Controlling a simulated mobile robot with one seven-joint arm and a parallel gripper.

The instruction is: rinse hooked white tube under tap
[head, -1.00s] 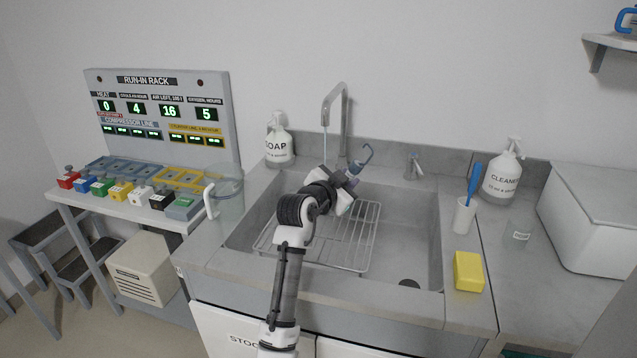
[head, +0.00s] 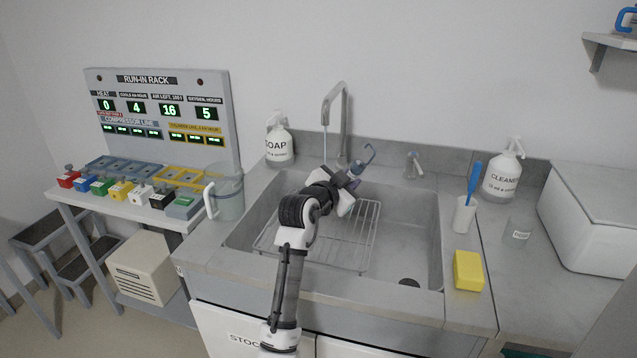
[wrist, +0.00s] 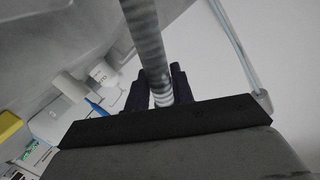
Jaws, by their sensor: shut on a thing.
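My gripper (head: 347,181) is over the sink, near the tap, and is shut on the hooked tube (head: 367,156). In the head view the tube's hooked end looks blue-grey and sticks up above the gripper, right of the tap. In the wrist view the tube (wrist: 146,45) is a ribbed grey-white shaft between the dark fingers (wrist: 155,95). The tap (head: 344,120) has a tall curved spout, and a thin stream of water (head: 325,146) falls from it. The stream's lower part is hidden behind my arm, so I cannot tell whether it touches the tube.
A wire rack (head: 358,240) lies in the sink (head: 405,255). A soap bottle (head: 279,145) stands behind left, a clear jug (head: 228,190) at left. A brush cup (head: 464,215), yellow sponge (head: 468,271) and cleaner bottle (head: 501,178) stand at right. The sink's right side is clear.

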